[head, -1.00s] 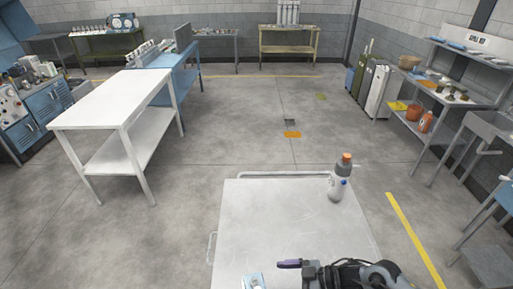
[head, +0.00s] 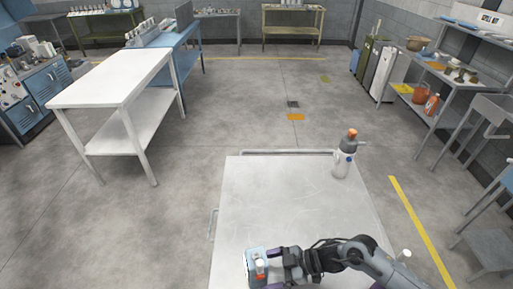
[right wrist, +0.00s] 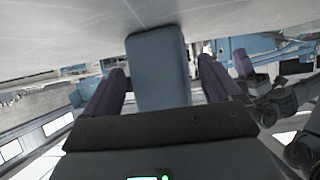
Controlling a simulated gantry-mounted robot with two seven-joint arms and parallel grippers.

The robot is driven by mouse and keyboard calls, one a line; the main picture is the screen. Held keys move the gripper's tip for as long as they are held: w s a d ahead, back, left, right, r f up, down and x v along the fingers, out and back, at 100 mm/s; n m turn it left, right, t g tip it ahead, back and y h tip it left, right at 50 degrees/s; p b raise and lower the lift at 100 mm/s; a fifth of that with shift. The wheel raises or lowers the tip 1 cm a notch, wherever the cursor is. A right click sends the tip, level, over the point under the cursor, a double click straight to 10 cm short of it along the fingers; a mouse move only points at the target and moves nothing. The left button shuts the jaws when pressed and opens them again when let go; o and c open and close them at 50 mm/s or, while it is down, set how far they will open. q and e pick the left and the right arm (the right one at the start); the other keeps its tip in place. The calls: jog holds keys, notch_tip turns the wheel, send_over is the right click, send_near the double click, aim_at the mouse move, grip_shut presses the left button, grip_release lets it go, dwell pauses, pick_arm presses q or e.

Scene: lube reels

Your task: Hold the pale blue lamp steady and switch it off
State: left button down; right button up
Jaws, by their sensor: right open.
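The pale blue lamp (head: 249,257) stands near the front of the grey cart top (head: 285,205) in the head view. A small red part and a whitish part show on it. In the right wrist view, the lamp's plain blue face (right wrist: 160,65) is between the open fingers of my right gripper (right wrist: 160,88), with a narrow gap on each side. What seems to be my left gripper (right wrist: 243,62) shows partly at the right there; its jaw opening is unclear.
A white and grey bottle with an orange cap (head: 344,160) stands at the cart's far right corner. The middle of the cart top is clear. A white table (head: 110,85) stands to the left, and a shelf bench (head: 440,95) to the right, both away from the cart.

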jog(key=shift+b+x, duration=0.35)
jog(key=shift+x, duration=1.25)
jog(key=c, duration=0.9)
dwell(0.5)
